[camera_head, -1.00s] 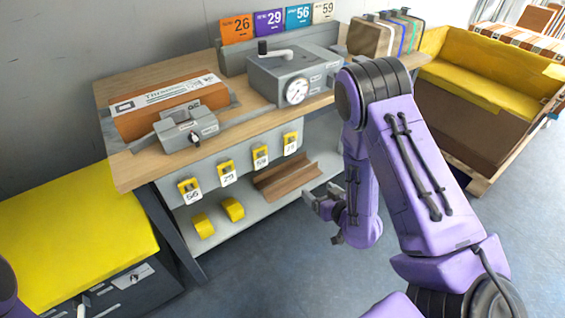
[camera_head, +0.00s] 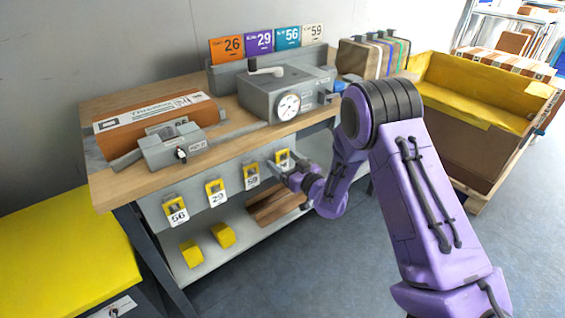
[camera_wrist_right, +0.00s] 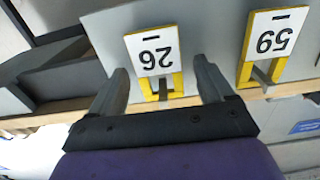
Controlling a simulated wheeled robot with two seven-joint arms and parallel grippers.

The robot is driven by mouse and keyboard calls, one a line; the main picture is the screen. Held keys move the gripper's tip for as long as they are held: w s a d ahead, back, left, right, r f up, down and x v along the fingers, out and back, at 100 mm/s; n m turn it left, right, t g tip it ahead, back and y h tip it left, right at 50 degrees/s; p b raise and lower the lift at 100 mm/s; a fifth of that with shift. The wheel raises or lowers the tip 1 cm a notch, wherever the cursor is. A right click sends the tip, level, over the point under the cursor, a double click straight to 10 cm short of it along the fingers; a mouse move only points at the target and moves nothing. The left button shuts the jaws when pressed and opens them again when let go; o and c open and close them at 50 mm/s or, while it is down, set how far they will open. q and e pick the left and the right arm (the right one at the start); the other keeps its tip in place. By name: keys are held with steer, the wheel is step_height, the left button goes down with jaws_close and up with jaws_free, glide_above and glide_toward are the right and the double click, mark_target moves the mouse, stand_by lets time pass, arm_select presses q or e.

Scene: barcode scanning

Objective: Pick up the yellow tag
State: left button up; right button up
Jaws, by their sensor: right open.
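Several yellow tags with white number plates hang in a row on the bench's front panel: tag 56 (camera_head: 177,213), tag 29 (camera_head: 216,193), tag 59 (camera_head: 251,177) and tag 26 (camera_head: 282,157). My right gripper (camera_head: 277,172) is by tag 26, which it partly hides in the head view. In the right wrist view, tag 26 (camera_wrist_right: 153,50) appears upside down between the open fingers of my right gripper (camera_wrist_right: 160,76), with gaps on both sides. Tag 59 (camera_wrist_right: 268,42) hangs beside it there, outside the fingers. My left gripper is not in view.
The wooden bench top (camera_head: 240,130) juts out above the tags. A lower shelf (camera_head: 240,252) holds two yellow pieces (camera_head: 222,235) and brown lengths (camera_head: 275,206). A grey gauge box (camera_head: 285,95) stands on the bench. Open floor (camera_head: 330,270) lies in front.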

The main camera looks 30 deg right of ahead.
steer(key=c, duration=1.1)
steer(key=shift+r, duration=0.2)
steer(key=shift+s+r, duration=0.5)
steer(key=shift+r, duration=0.05)
steer(key=s+d+b, duration=0.1)
steer(key=s, duration=1.6)
steer(key=shift+d+b, duration=0.2)
steer(key=shift+b, duration=0.1)
